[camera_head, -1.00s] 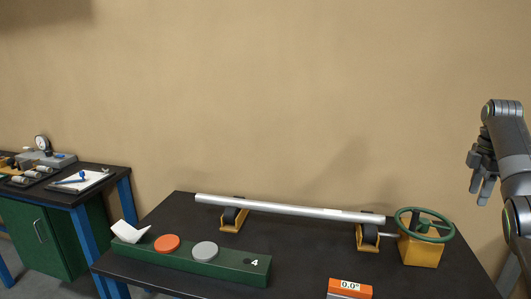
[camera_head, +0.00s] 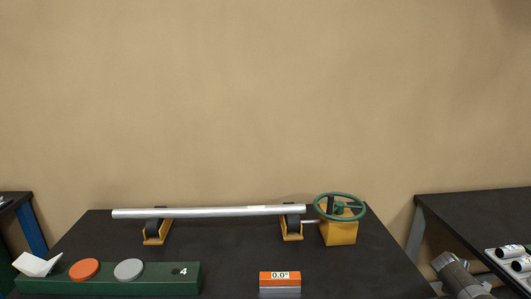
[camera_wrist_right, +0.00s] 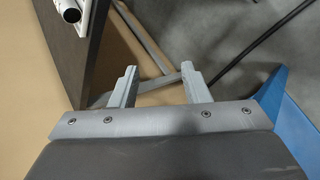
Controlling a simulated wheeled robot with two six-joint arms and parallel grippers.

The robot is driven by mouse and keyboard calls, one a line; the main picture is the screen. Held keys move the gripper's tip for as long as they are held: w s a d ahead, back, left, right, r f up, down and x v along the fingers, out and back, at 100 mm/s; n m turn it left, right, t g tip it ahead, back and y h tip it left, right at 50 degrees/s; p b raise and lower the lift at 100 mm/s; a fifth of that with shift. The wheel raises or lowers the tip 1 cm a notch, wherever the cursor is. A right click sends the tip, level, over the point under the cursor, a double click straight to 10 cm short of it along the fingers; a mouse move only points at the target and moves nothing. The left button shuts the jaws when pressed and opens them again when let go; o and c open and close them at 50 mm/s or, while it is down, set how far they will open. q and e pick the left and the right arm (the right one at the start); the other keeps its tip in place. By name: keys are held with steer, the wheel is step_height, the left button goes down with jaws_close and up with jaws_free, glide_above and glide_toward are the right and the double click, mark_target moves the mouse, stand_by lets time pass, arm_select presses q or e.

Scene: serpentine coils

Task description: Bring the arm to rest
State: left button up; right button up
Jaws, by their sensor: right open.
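My right gripper (camera_wrist_right: 160,86) is open in the right wrist view, with its two fingers apart and nothing between them. It hangs over floor, beside a dark table edge at the left. In the head view, only a grey link of my right arm shows at the bottom right corner; the gripper itself is out of that picture. My left gripper is in neither view.
A silver tube (camera_head: 210,212) lies on two roller stands on the dark bench (camera_head: 350,276). A green handwheel (camera_head: 340,207), green panel (camera_head: 108,284) and orange readout (camera_head: 280,279) are there too. Another table (camera_head: 470,205) with white tubes stands at right.

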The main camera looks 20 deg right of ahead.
steer(key=s+d+f+t, duration=0.1)
steer(key=s+f, duration=0.2)
steer(key=s, duration=0.5)
steer(key=s+d+f+t+h, duration=0.1)
steer(key=s+f, duration=0.2)
steer(key=s, duration=0.6)
steer(key=s+d+f+t, duration=0.1)
steer(key=s+f, duration=0.2)
steer(key=s, duration=0.5)
steer(key=s+a+f+m+g+y, duration=0.1)
steer(key=s+a+f+y, duration=0.1)
steer(key=a+f, duration=0.9)
steer(key=s+a+f+m+y, duration=0.1)
steer(key=s+a+f+y, duration=0.15)
steer(key=a+f, duration=0.95)
steer(key=a+f+m+y, duration=0.1)
steer(key=a+f, duration=0.3)
steer(key=a, duration=1.3)
steer(key=a+f+m+y, duration=0.1)
steer(key=a+f+y, duration=0.2)
steer(key=a, duration=1.4)
steer(key=shift+f+y+b, duration=0.35)
steer(key=shift+f+b, duration=0.05)
steer(key=shift+f, duration=0.45)
